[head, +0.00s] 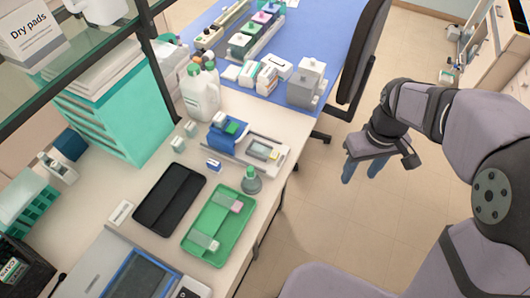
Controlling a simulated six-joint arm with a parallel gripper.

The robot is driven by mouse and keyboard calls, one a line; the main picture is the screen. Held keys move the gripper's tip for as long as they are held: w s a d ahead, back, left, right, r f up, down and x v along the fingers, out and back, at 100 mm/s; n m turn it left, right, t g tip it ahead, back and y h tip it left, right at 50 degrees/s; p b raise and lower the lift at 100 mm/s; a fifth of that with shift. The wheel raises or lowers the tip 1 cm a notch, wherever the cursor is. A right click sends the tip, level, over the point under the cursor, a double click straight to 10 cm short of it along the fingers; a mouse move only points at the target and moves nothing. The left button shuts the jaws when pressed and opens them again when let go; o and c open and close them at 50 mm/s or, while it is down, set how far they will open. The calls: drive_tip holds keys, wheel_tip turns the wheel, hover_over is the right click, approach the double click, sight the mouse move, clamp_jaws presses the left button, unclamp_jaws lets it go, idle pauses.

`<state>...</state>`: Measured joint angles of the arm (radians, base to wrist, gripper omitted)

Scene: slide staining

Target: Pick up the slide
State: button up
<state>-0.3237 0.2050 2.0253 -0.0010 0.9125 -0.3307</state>
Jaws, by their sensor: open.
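My gripper (361,172) hangs open and empty over the floor, to the right of the bench and well apart from it. Its two bluish fingers point down. A green tray (194,249) lies near the bench's right edge. Two small pale, partly see-through pieces lie in it, an upper one (229,203) with a pinkish part and a lower one (206,241). They may be slides, but they are too small to tell surely.
A black tray (170,200) lies left of the green tray. A grey-green flask (251,181) stands close to the green tray's upper right. A blue device (228,133) and a white jug (200,94) stand farther back. A dark chair (362,55) is behind my gripper.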

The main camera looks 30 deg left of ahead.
drive_tip(key=w+a+f+n+b, duration=0.1)
drive_tip(key=w+a+n, duration=0.15)
drive_tip(key=a, duration=0.45)
drive_tip(key=w+a+n, duration=0.1)
drive_tip(key=a+n, duration=0.3)
drive_tip(key=a, duration=0.3)
drive_tip(key=n+b, duration=0.1)
drive_tip(key=n, duration=0.3)
approach(275, 154)
drive_tip(key=shift+s+a, duration=0.15)
drive_tip(key=shift+s, duration=0.25)
drive_tip(key=shift+w+d+f+p, duration=0.15)
drive_tip(key=shift+f+p, duration=0.7)
drive_tip(key=shift+f, duration=1)
drive_tip(key=shift+w+d+f+p, duration=0.15)
drive_tip(key=shift+f+p, duration=0.65)
drive_tip(key=shift+f, duration=1.05)
drive_tip(key=shift+a, duration=0.1)
drive_tip(key=c, duration=1.1)
